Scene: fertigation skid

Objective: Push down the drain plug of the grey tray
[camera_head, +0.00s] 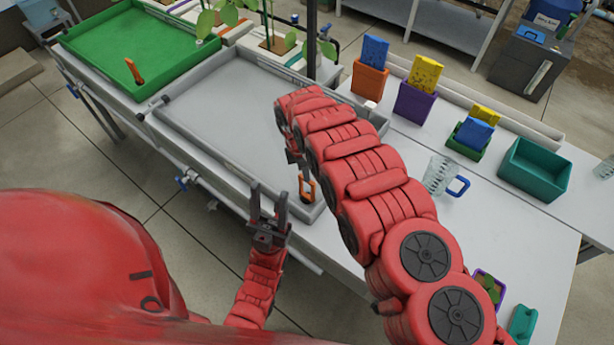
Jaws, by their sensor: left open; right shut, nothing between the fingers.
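The grey tray (215,105) lies on the bench in the middle of the view. Its drain plug (307,195), an orange loop handle on a dark base, stands at the tray's near right corner. My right arm arches over the tray's right side. My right gripper (299,168) points down just above or beside the plug's handle; it is shut and empty, and the arm partly hides it. I cannot tell whether it touches the handle. My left gripper (269,205) is open and empty at the tray's near edge, left of the plug.
A green tray (130,40) with its own orange plug (134,72) is at the upper left. Right of my arm stand sponge holders, a clear jug (440,176) with a blue handle and a teal bin (534,169). Valves line the bench's front edge. Plants stand behind.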

